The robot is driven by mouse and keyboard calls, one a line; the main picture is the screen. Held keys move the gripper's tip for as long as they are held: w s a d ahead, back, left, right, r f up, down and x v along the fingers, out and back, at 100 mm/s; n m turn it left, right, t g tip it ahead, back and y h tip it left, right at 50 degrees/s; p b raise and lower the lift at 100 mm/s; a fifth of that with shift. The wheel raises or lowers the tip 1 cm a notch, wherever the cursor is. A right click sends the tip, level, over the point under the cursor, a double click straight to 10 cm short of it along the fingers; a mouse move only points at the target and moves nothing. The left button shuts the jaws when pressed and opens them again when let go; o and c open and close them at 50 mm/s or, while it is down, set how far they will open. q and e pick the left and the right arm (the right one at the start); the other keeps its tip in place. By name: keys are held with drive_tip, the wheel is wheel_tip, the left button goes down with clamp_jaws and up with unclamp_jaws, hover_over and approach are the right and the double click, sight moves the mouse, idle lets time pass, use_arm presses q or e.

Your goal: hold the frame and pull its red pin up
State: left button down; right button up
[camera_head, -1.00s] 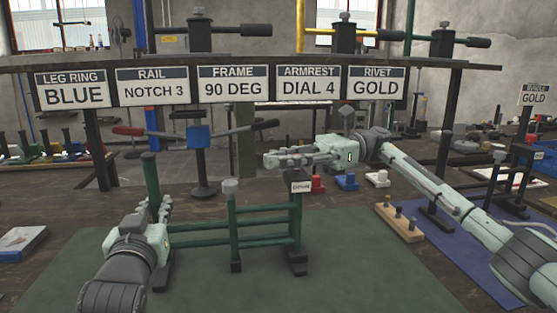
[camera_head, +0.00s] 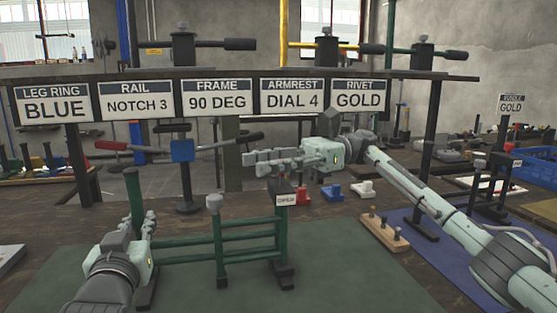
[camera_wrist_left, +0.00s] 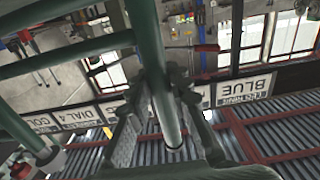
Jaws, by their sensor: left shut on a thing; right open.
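The frame (camera_head: 219,250) is a rack of dark green tubes standing on a green mat, with a grey knob on its middle post. My left gripper (camera_head: 148,222) is shut on the frame's left post; in the left wrist view the green post (camera_wrist_left: 160,80) runs between its fingers. My right gripper (camera_head: 250,162) is open, its fingers pointing left, above the right post with the small white label (camera_head: 286,199). No red pin can be made out clearly on the frame.
A sign rail with RIVET GOLD (camera_head: 358,97) and other signs spans behind. Red, blue and white blocks (camera_head: 333,192) stand behind the right post. A wooden peg board (camera_head: 385,235) lies right of the frame, and a blue crate (camera_head: 540,166) at far right. The front mat is clear.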

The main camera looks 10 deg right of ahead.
drive_tip(key=v, duration=1.1)
drive_tip(key=shift+d, duration=0.3)
drive_tip(key=shift+w, duration=0.15)
